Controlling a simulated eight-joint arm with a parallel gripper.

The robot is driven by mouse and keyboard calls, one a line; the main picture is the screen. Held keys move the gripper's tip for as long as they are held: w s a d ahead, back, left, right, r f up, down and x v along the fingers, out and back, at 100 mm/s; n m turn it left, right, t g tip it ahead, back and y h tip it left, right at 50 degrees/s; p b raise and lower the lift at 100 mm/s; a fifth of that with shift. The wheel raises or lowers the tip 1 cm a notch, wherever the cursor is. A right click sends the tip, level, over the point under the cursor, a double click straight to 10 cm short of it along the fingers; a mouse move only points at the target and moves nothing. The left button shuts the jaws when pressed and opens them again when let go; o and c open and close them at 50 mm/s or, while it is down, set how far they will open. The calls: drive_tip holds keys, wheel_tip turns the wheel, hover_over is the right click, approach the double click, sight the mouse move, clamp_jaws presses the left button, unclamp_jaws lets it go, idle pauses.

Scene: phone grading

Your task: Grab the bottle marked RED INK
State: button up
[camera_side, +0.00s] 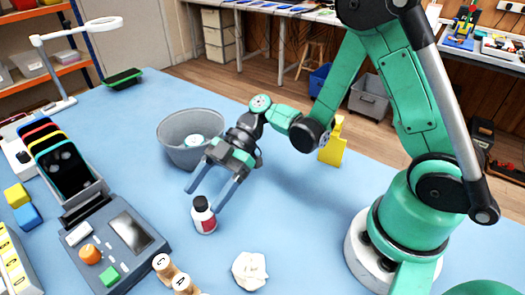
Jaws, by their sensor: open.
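A small white bottle (204,217) with a black cap and a red label stands upright on the blue table. The writing on its label is too small to read. My gripper (207,199) is open just above and around the bottle's top in the picture. One finger is up and to the left of the cap, apart from it. The other finger comes down at the bottle's right side; I cannot tell whether it touches.
A grey bin (178,134) stands behind my gripper. A grey device (124,238) with buttons and a screen is at the left. Wooden pieces (165,267) and a crumpled white ball (249,271) lie in front. A yellow object (333,145) stands behind at right.

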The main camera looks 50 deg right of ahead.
drive_tip(key=shift+a+f, duration=0.1)
drive_tip(key=shift+a, duration=0.1)
clamp_jaws()
idle(0.3)
